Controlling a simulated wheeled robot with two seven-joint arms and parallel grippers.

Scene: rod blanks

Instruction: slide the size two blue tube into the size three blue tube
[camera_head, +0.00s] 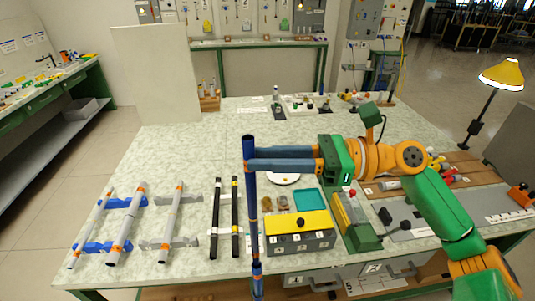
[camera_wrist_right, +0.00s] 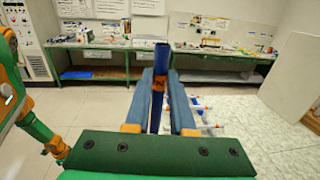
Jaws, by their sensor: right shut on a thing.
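My right gripper (camera_head: 250,161) is shut on a dark blue tube (camera_head: 254,210), which stands upright in front of the table. In the right wrist view the tube (camera_wrist_right: 161,58) is between the two blue fingers (camera_wrist_right: 158,92), with an orange band at the grip. Its top end is open and pokes a little above the fingers. More orange bands show lower down, near the bottom edge of the head view. I cannot tell its size number, or whether the lower length is a second tube.
Grey tubes with orange bands (camera_head: 127,226) lie on blue and grey holders at the table's left. Two black rods (camera_head: 235,215) lie beside them. The table's left back is clear.

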